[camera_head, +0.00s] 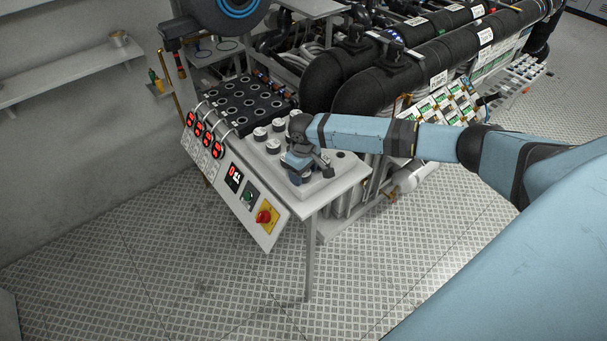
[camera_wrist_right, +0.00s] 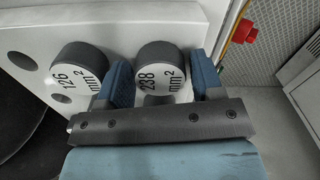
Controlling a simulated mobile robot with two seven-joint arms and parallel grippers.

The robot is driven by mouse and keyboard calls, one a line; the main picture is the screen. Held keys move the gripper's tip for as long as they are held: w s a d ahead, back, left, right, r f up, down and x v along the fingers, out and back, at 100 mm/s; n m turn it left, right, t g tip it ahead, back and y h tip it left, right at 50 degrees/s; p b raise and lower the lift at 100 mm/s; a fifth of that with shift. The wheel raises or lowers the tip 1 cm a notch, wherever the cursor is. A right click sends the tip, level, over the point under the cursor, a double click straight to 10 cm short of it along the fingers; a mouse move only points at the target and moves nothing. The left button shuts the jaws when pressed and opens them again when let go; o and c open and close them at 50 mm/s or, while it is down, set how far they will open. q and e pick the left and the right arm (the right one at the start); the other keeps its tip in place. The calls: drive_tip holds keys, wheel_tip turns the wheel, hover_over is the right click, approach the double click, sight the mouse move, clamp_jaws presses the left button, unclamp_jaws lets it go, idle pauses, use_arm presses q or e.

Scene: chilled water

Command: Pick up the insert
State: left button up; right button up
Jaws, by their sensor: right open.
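Several round inserts with grey sides and pale tops stand on the grey bench panel, one of them (camera_head: 273,146) just left of my right gripper (camera_head: 308,165). In the right wrist view, an insert marked 238 mm2 (camera_wrist_right: 162,60) stands between the two blue fingers of my right gripper (camera_wrist_right: 162,72). The fingers are open, one on each side of it; whether either touches it I cannot tell. An insert marked 126 mm2 (camera_wrist_right: 79,68) stands to its left, outside the fingers. My left gripper is not in view.
A black block with round holes (camera_head: 240,103) lies behind the inserts. The bench front carries red displays (camera_head: 204,132) and a red-yellow switch (camera_head: 264,216). Thick black pipes (camera_head: 400,85) run behind my right arm. The floor (camera_head: 130,260) in front is clear.

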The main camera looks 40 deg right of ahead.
drive_tip(key=c, duration=0.7)
